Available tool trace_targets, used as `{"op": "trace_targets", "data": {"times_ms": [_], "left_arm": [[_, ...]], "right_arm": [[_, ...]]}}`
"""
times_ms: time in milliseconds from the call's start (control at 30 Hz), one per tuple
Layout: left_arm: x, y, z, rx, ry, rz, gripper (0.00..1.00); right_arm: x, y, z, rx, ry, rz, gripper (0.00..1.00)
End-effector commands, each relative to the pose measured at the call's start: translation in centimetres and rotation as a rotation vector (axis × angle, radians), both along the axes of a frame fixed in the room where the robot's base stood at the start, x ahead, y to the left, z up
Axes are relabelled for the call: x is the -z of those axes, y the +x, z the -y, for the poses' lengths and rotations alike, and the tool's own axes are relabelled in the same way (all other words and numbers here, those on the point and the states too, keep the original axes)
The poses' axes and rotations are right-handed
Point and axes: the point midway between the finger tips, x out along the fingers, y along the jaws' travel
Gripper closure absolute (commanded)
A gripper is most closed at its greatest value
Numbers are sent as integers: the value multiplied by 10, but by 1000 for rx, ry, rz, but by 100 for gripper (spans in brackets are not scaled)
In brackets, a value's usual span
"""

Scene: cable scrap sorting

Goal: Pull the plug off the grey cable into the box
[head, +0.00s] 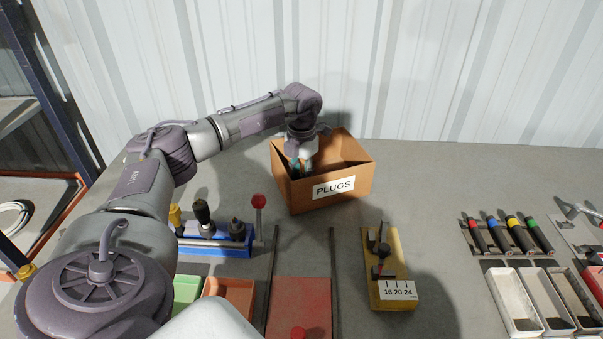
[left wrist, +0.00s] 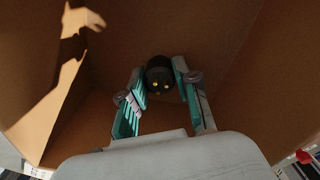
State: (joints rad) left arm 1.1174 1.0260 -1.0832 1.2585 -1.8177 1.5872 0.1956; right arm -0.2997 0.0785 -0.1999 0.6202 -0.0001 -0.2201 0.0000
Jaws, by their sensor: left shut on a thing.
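The box (head: 359,181) is brown cardboard with a white PLUGS label and stands open at the back of the bench. My left gripper (head: 301,166) reaches down into it, near its left side. In the left wrist view my left gripper (left wrist: 160,95) is shut on a black round plug (left wrist: 159,77) with small yellowish contacts on its face. The box's brown inner walls (left wrist: 215,30) surround the plug there. No grey cable is visible attached to the plug. My right gripper is not in view.
A wooden block marked 16 20 24 (head: 397,263) stands to the right. Coloured markers (head: 507,235) and narrow bins (head: 515,300) are at far right.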

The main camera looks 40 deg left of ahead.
Motion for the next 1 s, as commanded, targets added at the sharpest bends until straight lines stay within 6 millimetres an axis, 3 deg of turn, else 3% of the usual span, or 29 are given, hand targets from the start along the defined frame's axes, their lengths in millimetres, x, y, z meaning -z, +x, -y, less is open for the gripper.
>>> {"op": "trace_targets", "data": {"times_ms": [200,233,400,1000], "left_arm": [[0,0,0,0,0,0,100],[0,0,0,0,0,0,64],[0,0,0,0,0,0,40],[-2,0,0,0,0,0,40]], "right_arm": [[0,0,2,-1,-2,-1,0],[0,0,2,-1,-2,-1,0],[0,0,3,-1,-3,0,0],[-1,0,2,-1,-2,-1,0]]}}
